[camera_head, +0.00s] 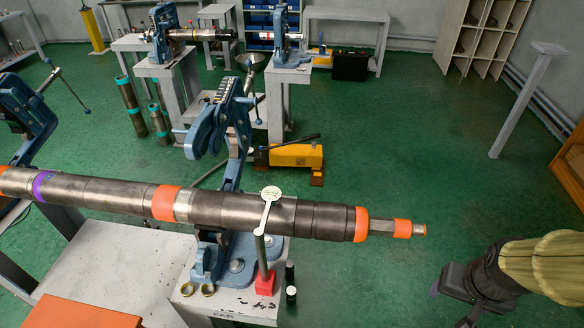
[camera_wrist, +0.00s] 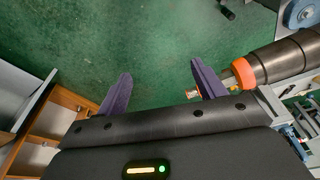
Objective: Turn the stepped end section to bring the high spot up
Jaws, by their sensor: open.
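A long dark steel pipe (camera_head: 230,212) lies across the blue vise (camera_head: 232,185) in the head view. Its stepped end section (camera_head: 382,226) points right: an orange collar, a narrower grey neck, an orange band and a small tip. A round pale gauge-like disc (camera_head: 271,193) on a post with a red base (camera_head: 265,283) stands against the pipe. My gripper (camera_head: 447,306) is at the lower right, apart from the pipe end. In the wrist view my gripper (camera_wrist: 162,84) is open and empty; the orange collar (camera_wrist: 243,73) lies beyond the right finger, which partly hides the narrow end.
The vise stands on a grey bench (camera_head: 140,270) with brass rings (camera_head: 197,289) and small black cylinders near its edge. A yellow pump-like unit (camera_head: 296,155) sits on the floor behind. Other vise benches stand farther back. The green floor right of the pipe end is open.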

